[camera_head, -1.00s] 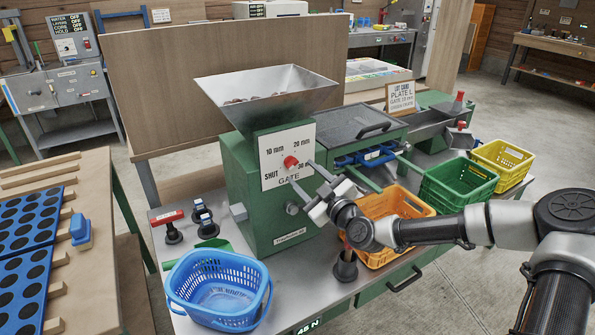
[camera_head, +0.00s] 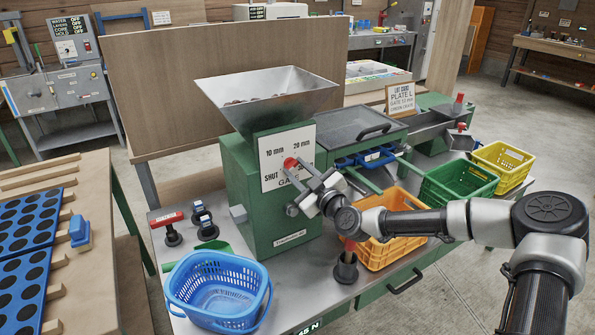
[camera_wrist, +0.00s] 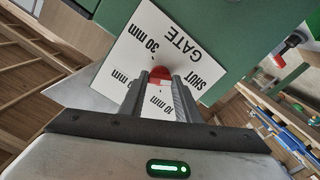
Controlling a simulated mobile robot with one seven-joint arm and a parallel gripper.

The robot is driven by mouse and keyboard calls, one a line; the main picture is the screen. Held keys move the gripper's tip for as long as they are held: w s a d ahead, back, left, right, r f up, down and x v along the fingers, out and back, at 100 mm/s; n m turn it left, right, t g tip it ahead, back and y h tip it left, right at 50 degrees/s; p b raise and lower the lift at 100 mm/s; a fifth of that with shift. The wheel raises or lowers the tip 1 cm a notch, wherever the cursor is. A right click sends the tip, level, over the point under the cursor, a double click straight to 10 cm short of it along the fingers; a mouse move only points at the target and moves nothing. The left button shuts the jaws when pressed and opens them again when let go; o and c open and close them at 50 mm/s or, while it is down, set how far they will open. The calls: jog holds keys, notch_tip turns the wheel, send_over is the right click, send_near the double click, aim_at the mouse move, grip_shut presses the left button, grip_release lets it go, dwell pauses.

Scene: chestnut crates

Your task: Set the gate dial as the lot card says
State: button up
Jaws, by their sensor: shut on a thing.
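The gate dial is a red knob (camera_head: 290,163) on a white plate (camera_head: 268,165) on the green machine's front. The plate reads SHUT, 10 mm, 20 mm and GATE; my gripper hides 30 mm in the head view. My gripper (camera_head: 299,174) is shut on the red knob, which also shows between the fingers (camera_wrist: 160,88) in the wrist view (camera_wrist: 160,75). I cannot tell which mark the knob points to. The lot card (camera_head: 400,97) stands on the bench behind and reads PLATE L and a gate size in mm; its number is too small to read surely.
A metal hopper (camera_head: 265,95) tops the machine. A blue basket (camera_head: 218,290), an orange crate (camera_head: 385,252), a green crate (camera_head: 460,185) and a yellow crate (camera_head: 503,160) are around it. A dark stand (camera_head: 345,268) and several small tools are on the bench.

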jog(key=shift+m, duration=0.3)
jog(key=m+b, duration=0.2)
jog(key=shift+f+m, duration=0.1)
jog(key=shift+m, duration=0.3)
jog(key=m+b, duration=0.1)
jog(key=m, duration=0.3)
jog(key=shift+m, duration=0.3)
jog(key=m+b, duration=0.1)
jog(key=m, duration=0.3)
jog(key=shift+m+b, duration=0.45)
jog(key=shift+m, duration=1.35)
jog(key=o, duration=1)
jog(key=shift+o, duration=0.2)
